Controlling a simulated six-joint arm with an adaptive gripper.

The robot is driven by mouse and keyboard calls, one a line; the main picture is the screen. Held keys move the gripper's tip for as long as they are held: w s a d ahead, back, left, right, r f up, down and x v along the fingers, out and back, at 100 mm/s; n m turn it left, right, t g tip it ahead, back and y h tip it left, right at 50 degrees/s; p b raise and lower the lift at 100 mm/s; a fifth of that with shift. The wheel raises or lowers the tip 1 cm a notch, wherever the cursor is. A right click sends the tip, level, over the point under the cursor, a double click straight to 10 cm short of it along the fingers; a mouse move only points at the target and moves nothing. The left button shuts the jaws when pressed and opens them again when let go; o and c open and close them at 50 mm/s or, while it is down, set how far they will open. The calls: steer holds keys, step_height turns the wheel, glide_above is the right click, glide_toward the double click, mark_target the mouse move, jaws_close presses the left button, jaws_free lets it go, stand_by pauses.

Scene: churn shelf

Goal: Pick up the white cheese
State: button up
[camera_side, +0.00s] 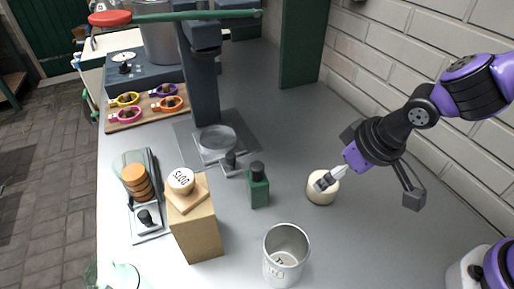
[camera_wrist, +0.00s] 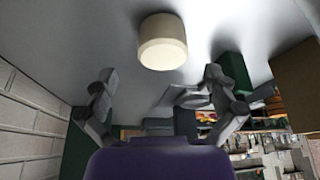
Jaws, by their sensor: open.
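My gripper (camera_side: 326,181) is open and empty. In the side view one finger overlaps the cheese's upper edge; I cannot tell whether it touches. In the wrist view my gripper (camera_wrist: 157,88) has its two fingers spread wide, left and right, with clear space between them.
A metal cup (camera_side: 285,255) stands in front, and a wooden block (camera_side: 197,230) further left. A brick wall (camera_side: 420,50) runs along the right. The counter (camera_side: 385,245) right of the cup is clear.

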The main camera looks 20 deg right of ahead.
steer(key=shift+x, duration=2.6)
steer(key=shift+s+a, duration=0.1)
steer(key=shift+a, duration=0.05)
steer(key=c, duration=1.2)
